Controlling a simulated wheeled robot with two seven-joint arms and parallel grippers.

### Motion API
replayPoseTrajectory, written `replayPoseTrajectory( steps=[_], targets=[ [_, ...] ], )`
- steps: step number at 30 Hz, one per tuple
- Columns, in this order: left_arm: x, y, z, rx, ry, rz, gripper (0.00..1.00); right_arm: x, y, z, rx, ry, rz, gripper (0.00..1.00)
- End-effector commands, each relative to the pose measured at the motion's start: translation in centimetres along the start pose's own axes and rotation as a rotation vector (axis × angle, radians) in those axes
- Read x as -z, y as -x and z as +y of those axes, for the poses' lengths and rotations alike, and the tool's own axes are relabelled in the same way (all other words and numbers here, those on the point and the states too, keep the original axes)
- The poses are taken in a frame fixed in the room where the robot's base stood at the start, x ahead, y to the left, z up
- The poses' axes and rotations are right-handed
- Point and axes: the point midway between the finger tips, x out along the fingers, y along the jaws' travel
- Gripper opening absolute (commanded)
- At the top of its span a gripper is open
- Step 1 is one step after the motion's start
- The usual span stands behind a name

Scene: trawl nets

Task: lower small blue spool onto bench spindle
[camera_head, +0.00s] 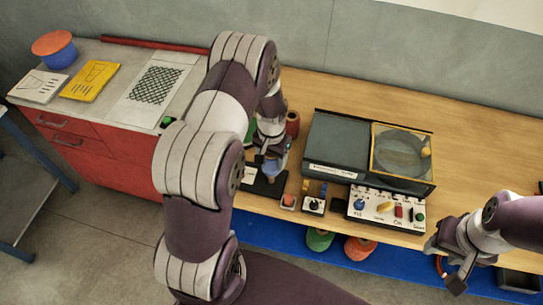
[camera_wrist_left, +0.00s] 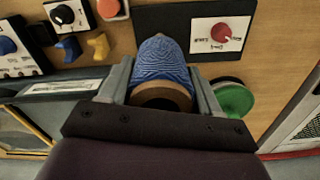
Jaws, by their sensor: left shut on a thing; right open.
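The small blue spool (camera_wrist_left: 160,62) is wound with blue thread and sits between the fingers of my left gripper (camera_wrist_left: 160,88). In the head view the left gripper (camera_head: 270,158) is shut on the spool (camera_head: 272,169) over a black base plate (camera_head: 263,188) at the bench's front edge. The plate also shows in the left wrist view (camera_wrist_left: 180,20), beside and behind the spool. The bench spindle is not visible; the spool and gripper hide that spot. I cannot tell whether the spool touches it. My right gripper (camera_head: 453,265) is open and empty at the right.
A panel with a red knob (camera_wrist_left: 221,33) lies on the plate. A green spool (camera_wrist_left: 233,98) and a reddish spool (camera_head: 292,122) stand close by. A control box (camera_head: 385,209) and dark machine (camera_head: 338,148) stand to the right. Bench behind the machine is clear.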

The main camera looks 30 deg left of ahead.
Motion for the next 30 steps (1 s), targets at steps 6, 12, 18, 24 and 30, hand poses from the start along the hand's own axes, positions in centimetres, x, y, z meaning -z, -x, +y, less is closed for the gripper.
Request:
replayPoseTrajectory(
  steps=[6, 12, 18, 24, 30],
  targets=[
    [0.0, -0.9, 0.0, 0.000, 0.000, 0.001, 0.29, -0.1, -0.7, 0.0, 0.000, 0.000, 0.000, 0.43],
    [0.0, -1.6, 0.0, 0.000, 0.000, 0.001, 0.29, -0.1, -1.2, 0.0, 0.000, 0.000, 0.000, 0.43],
    [0.0, -2.3, 0.0, 0.000, 0.000, 0.001, 0.29, -0.2, -1.7, 0.0, 0.000, 0.000, 0.000, 0.43],
    [0.0, -3.0, 0.0, 0.000, 0.000, 0.000, 0.29, -0.3, -2.2, 0.0, 0.000, 0.000, 0.000, 0.43],
    [0.0, -3.7, 0.0, 0.000, 0.000, 0.000, 0.29, -0.3, -2.7, 0.0, 0.000, 0.000, 0.000, 0.43]
  ],
)
